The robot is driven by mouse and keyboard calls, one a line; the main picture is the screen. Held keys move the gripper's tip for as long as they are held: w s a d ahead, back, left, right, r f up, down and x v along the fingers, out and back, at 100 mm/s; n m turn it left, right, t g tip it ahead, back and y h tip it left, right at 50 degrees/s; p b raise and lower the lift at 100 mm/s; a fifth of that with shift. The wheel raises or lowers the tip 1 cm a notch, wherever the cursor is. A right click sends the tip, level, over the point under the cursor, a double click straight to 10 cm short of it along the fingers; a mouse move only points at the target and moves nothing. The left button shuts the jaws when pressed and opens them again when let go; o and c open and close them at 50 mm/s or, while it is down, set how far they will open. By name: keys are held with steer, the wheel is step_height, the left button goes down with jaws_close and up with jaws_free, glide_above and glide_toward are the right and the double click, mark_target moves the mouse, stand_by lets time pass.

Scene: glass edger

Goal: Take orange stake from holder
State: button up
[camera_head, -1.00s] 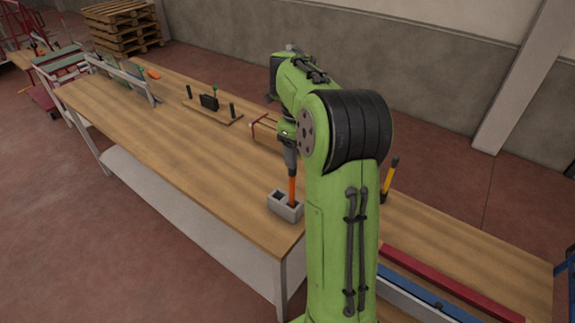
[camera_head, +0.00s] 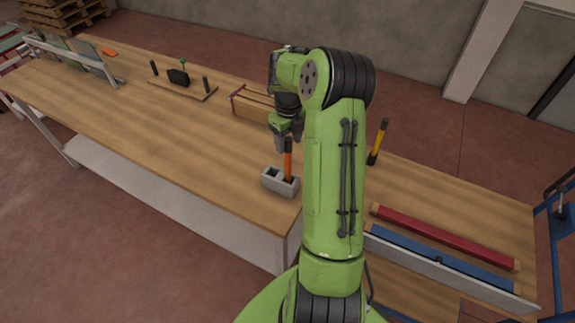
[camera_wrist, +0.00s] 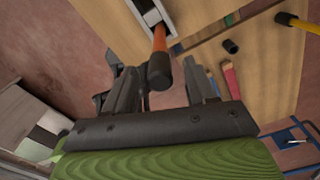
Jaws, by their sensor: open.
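The orange stake (camera_head: 288,160) stands upright in one hole of the grey block holder (camera_head: 272,182) near the table's front edge. Its dark top end also shows in the wrist view (camera_wrist: 159,70), with the orange shaft running up into the holder (camera_wrist: 147,12). My gripper (camera_head: 288,135) is just above the stake's top in the head view. In the wrist view my gripper (camera_wrist: 163,85) is open, with one finger on either side of the stake's dark end. I cannot tell whether a finger touches it.
The wooden table (camera_head: 180,140) has free room left of the holder. Behind stand a wooden box (camera_head: 255,107) and a board with black posts (camera_head: 180,88). To the right are a yellow-handled tool (camera_head: 379,140), a red bar (camera_head: 440,235) and a blue bar (camera_head: 440,258).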

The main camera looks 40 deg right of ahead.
mark_target(288, 150)
step_height(288, 150, down, 4)
steer(key=shift+w+f+p, duration=0.1)
steer(key=shift+f+p, duration=0.1)
steer(key=shift+p, duration=0.1)
steer(key=c, duration=0.3)
jaws_close()
